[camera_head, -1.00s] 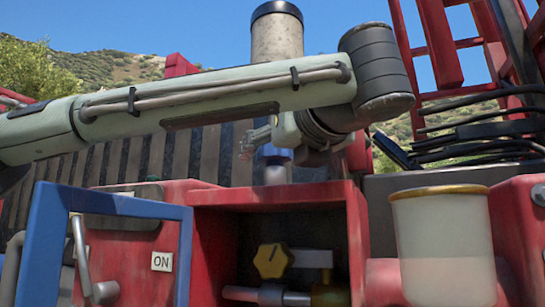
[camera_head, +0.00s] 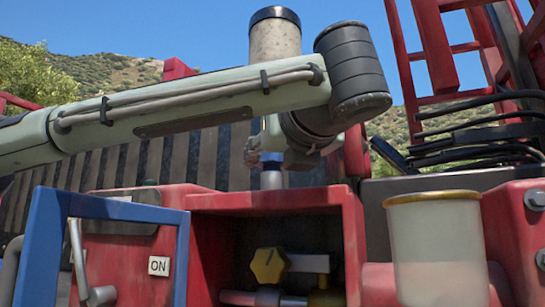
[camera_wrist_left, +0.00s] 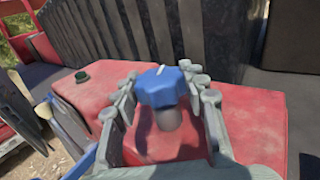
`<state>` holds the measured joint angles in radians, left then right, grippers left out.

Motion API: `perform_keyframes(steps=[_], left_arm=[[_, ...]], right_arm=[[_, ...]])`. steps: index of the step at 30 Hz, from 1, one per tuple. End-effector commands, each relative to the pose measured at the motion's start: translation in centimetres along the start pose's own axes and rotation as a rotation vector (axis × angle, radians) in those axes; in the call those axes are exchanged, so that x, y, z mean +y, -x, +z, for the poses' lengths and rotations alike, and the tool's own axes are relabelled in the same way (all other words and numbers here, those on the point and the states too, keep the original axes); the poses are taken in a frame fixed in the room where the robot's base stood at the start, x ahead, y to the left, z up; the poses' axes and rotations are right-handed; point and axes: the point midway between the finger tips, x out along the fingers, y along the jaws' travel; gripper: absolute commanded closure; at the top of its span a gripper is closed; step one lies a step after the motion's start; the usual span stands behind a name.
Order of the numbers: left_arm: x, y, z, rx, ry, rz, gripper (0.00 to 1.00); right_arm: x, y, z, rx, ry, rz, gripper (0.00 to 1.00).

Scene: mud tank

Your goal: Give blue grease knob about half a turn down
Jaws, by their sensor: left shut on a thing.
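The blue grease knob (camera_wrist_left: 158,90) sits on a short metal stem above the red housing, with a white mark on its top. In the wrist view my left gripper (camera_wrist_left: 163,87) is shut on it, with grey fingers on its left and right sides. In the head view the knob (camera_head: 272,157) is mostly hidden behind my left wrist and fingers; a strip of blue and the stem show. My left arm crosses from the left above the red housing. My right gripper is in neither view.
Below the knob is a red open box (camera_head: 345,215) with a yellow knob (camera_head: 268,266) and pipes. A blue frame (camera_head: 45,235) stands at left beside an ON label (camera_head: 159,265). A whitish cup (camera_head: 437,245) stands at right. A grey cylinder (camera_head: 275,35) rises behind the arm.

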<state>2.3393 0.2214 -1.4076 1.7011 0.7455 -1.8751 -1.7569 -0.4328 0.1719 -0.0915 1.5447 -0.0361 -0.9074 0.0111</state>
Motion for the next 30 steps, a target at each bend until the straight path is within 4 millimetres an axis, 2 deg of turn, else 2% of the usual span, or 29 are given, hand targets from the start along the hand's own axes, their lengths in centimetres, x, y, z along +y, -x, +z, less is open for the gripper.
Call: perform_keyframes(steps=[11, 22, 30], left_arm=[[0.3, -0.2, -0.1, 0.002, 0.004, -0.304, 0.87], [0.4, -0.3, -0.1, 0.002, 0.005, -0.653, 0.87], [0.4, -0.4, -0.1, 0.003, 0.007, -0.906, 0.87]], right_arm=[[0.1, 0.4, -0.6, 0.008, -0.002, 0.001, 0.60], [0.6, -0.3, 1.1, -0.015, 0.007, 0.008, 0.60], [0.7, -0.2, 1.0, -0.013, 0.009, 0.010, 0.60]])
